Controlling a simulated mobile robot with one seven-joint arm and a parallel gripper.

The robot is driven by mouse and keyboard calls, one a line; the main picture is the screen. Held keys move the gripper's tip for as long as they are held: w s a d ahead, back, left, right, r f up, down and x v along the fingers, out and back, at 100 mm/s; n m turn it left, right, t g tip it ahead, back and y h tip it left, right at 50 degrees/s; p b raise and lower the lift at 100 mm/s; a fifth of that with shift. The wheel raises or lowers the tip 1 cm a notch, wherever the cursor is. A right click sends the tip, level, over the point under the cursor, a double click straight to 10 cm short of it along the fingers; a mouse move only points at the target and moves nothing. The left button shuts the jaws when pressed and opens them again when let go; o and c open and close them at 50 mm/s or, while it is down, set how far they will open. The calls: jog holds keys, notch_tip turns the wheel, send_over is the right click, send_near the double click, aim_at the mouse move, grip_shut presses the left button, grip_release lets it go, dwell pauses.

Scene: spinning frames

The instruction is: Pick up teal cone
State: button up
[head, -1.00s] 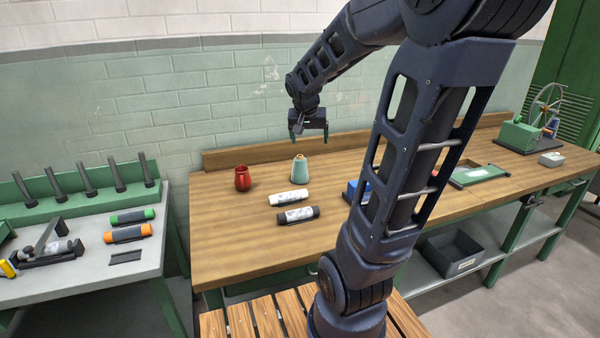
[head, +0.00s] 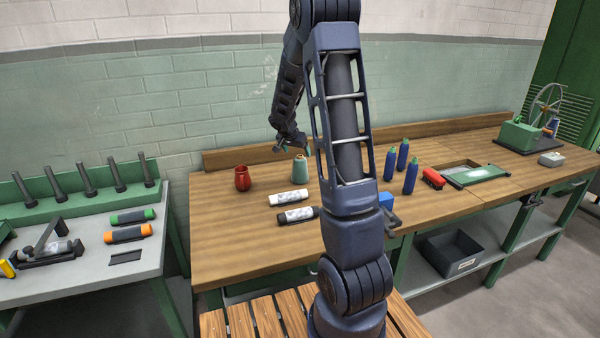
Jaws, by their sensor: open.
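The teal cone (head: 300,170) stands upright on the wooden workbench (head: 230,240), with a pale tip at its top. My gripper (head: 293,149) is open, just above and behind the cone's top, and tilted. One finger shows close to the cone's tip on its right side. I cannot tell whether it touches the cone.
A red vase (head: 242,178) stands left of the cone. Several blue bottles (head: 402,156) stand right of my arm, near a red object (head: 433,179). The bench's front left is clear.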

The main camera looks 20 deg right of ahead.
aim_at(301, 164)
jog(key=shift+a+x, duration=0.15)
jog(key=shift+x, duration=2.7)
jog(key=shift+a+x, duration=0.15)
jog(key=shift+x, duration=2.7)
jog(key=shift+w+f, duration=0.1)
jog(key=c, duration=1.2)
